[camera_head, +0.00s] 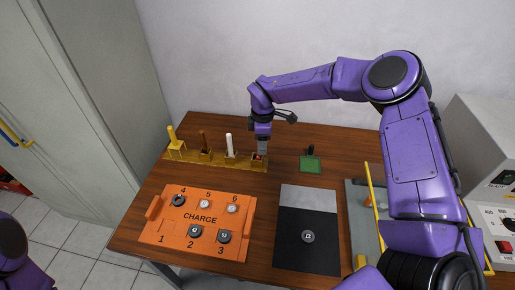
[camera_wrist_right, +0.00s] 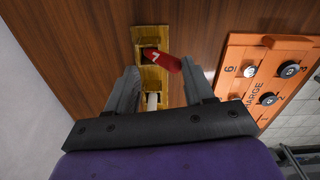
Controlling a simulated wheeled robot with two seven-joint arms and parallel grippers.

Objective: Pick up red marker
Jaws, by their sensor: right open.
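The red marker (camera_wrist_right: 163,60) stands in the end slot of the wooden rack (camera_wrist_right: 150,34) in the wrist view and appears to lean to the right. In the head view only a small red bit of it (camera_head: 258,156) shows under my right gripper (camera_head: 263,146). My right gripper is open, pointing down over that end of the rack. In the wrist view its fingers (camera_wrist_right: 163,80) are on either side of the marker with gaps, not visibly touching it. My left gripper is out of the picture.
White (camera_head: 229,145), brown (camera_head: 203,140) and yellow (camera_head: 172,135) markers stand in the same rack to the left. An orange CHARGE board (camera_head: 170,222), a black and grey mat (camera_head: 290,254) and a green block (camera_head: 310,164) lie nearby. Bare table lies between rack and board.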

